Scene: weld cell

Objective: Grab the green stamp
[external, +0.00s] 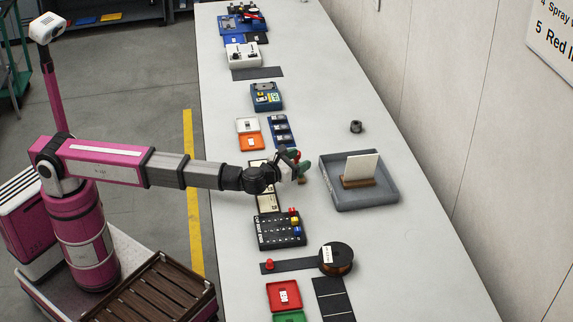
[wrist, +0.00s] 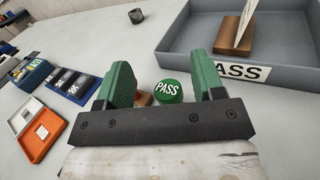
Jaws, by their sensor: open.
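The green stamp (wrist: 168,91) shows its round top, marked PASS, in the wrist view. It lies between the two green fingers of my gripper (wrist: 165,72) as seen there, with space on both sides. My gripper is open and holds nothing. A red thing (wrist: 138,96), mostly hidden behind the left finger, is beside the green stamp. In the external view my gripper (external: 294,165) is low over the table, left of the grey tray; the green stamp cannot be told from the green fingers there.
The grey tray (external: 375,198) holds a card (external: 361,167) in a wooden stand and bears a PASS label in the wrist view. Orange tray (external: 251,142), blue rack (external: 282,131) and black block rack (external: 279,231) line the left edge.

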